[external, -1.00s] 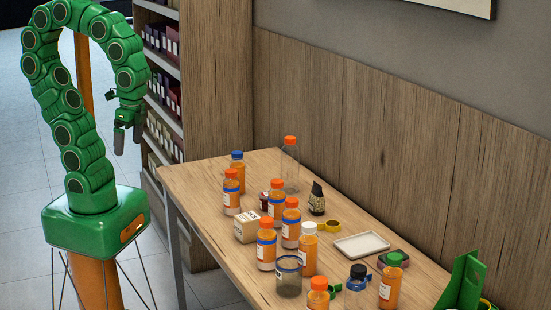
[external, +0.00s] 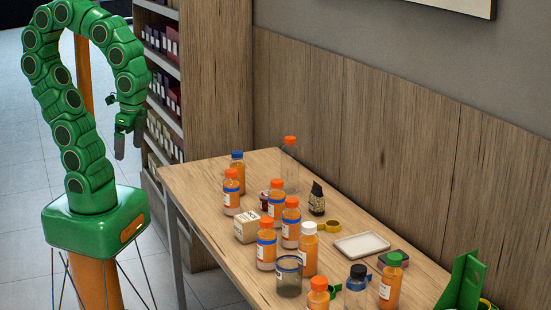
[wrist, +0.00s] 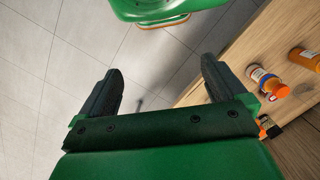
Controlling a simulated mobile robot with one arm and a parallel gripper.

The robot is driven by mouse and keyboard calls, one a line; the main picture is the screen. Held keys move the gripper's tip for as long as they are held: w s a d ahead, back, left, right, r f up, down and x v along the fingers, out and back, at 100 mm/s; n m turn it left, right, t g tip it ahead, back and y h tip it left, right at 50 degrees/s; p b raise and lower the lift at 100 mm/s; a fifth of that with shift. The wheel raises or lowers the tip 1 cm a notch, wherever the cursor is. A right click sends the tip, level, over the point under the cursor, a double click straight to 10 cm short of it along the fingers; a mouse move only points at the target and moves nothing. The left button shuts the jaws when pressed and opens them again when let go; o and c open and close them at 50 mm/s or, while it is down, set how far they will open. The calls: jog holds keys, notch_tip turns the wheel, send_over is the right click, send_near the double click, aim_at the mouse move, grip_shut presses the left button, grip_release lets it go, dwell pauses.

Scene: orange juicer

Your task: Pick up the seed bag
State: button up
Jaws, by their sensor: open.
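The seed bag appears to be the small dark upright pouch with a patterned tan front (external: 317,199), standing on the wooden table (external: 213,181) toward the wall side, behind the orange bottles. My gripper (external: 128,146) hangs in the air to the left of the table, fingers pointing down, well apart from the bag.
Several orange juice bottles (external: 266,246) crowd the table in front of the bag. A clear bottle (external: 290,172), a white box (external: 246,228), a glass cup (external: 289,278), a white tray (external: 361,245) and a yellow ring (external: 332,226) stand nearby. A bookshelf (external: 213,90) rises behind the table's far end.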

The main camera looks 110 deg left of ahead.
aim_at(313, 199)
jog(key=shift+c, duration=0.4)
jog(key=w+a+f+n+t+y, duration=0.1)
jog(key=w+a+f+t+y, duration=0.2)
jog(key=w+a, duration=1.15)
jog(key=w+a+f+n+t+y, duration=0.15)
jog(key=w+a+t, duration=0.25)
jog(key=w+a, duration=1.05)
jog(key=w+a+f+m+t, duration=0.2)
jog(key=w+a+f+t, duration=0.1)
jog(key=w+a+f, duration=0.5)
jog(key=a+f+t+h, duration=0.1)
jog(key=f, duration=0.3)
jog(key=a+f+t+h, duration=0.2)
jog(key=f, duration=0.3)
jog(key=a+f+t+h, duration=0.1)
jog(key=f, duration=0.3)
jog(key=shift+a+f+m+t+h, duration=0.25)
jog(key=shift+a+f+t, duration=0.05)
jog(key=shift+a+f, duration=0.05)
jog(key=shift+x, duration=3.8)
